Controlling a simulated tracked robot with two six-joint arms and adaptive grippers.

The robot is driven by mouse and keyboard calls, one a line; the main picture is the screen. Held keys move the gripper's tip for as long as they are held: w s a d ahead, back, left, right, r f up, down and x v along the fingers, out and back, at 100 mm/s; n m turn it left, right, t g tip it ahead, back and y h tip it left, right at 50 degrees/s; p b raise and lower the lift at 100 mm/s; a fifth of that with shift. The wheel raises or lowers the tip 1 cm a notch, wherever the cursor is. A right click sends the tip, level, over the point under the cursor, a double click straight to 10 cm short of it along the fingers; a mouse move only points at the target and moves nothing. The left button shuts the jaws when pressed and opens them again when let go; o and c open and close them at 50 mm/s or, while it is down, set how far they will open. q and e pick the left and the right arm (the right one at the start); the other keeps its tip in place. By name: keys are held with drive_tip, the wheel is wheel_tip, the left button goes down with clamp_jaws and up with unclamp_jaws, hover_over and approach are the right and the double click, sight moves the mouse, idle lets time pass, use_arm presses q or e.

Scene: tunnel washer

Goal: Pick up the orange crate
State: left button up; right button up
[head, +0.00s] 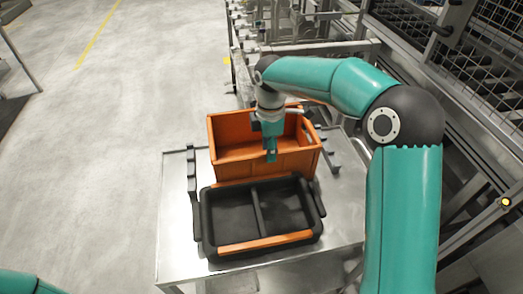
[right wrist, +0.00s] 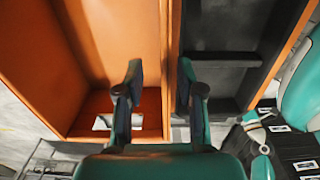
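The orange crate (head: 240,168) stands upright and open on the metal table, behind a black two-compartment tray. Its inside looks empty in the head view. My right gripper (head: 271,156) points down at the crate's near wall. In the right wrist view the two fingers of my right gripper (right wrist: 158,82) are apart, with the orange crate (right wrist: 90,30) mostly to the left and the dark tray to the right. The crate's near wall runs up the picture between the fingers; I cannot tell whether they touch it. My left gripper is out of view.
The black tray (head: 206,226) with an orange front bar sits close in front of the crate. The metal table (head: 174,235) has black rails beside both. Machine frames and mesh panels (head: 490,75) stand at the right. The floor (head: 90,130) at left is clear.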

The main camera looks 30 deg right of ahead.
drive_tip(key=shift+s+a+f, duration=0.1)
drive_tip(key=shift+f, duration=1.05)
drive_tip(key=shift+s+a+f, duration=0.1)
drive_tip(key=shift+f, duration=1.05)
clamp_jaws()
drive_tip(key=shift+d+r, duration=0.1)
